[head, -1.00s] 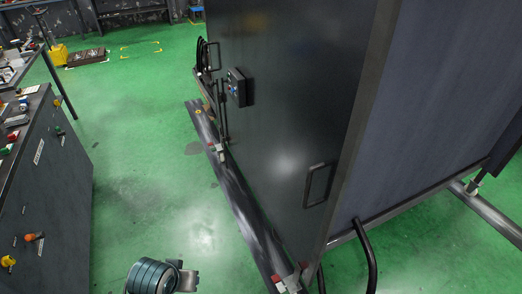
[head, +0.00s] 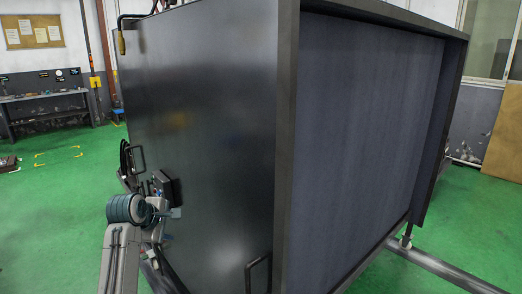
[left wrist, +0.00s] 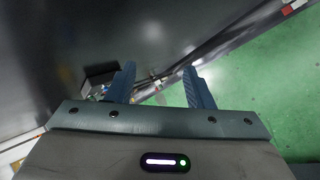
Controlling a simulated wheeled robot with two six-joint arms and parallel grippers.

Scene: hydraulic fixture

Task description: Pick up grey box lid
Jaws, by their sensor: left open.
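A large dark grey cabinet-like box (head: 215,130) fills the middle of the head view, with a bluish-grey face (head: 365,140) on its right side. I cannot make out a separate lid on it. A small dark control box (head: 164,184) is mounted on its left face. My left gripper (head: 173,212) is just below and in front of that control box. In the left wrist view its two blue fingers (left wrist: 160,82) are apart with nothing between them, and the control box (left wrist: 100,74) lies to the left of them. My right gripper is not in view.
A bar handle (head: 258,270) sticks out at the lower right of the dark face, another (head: 138,158) at its far left. A floor rail (head: 445,268) runs at the right. A workbench (head: 45,105) stands far left. Green floor (head: 50,220) is clear at the left.

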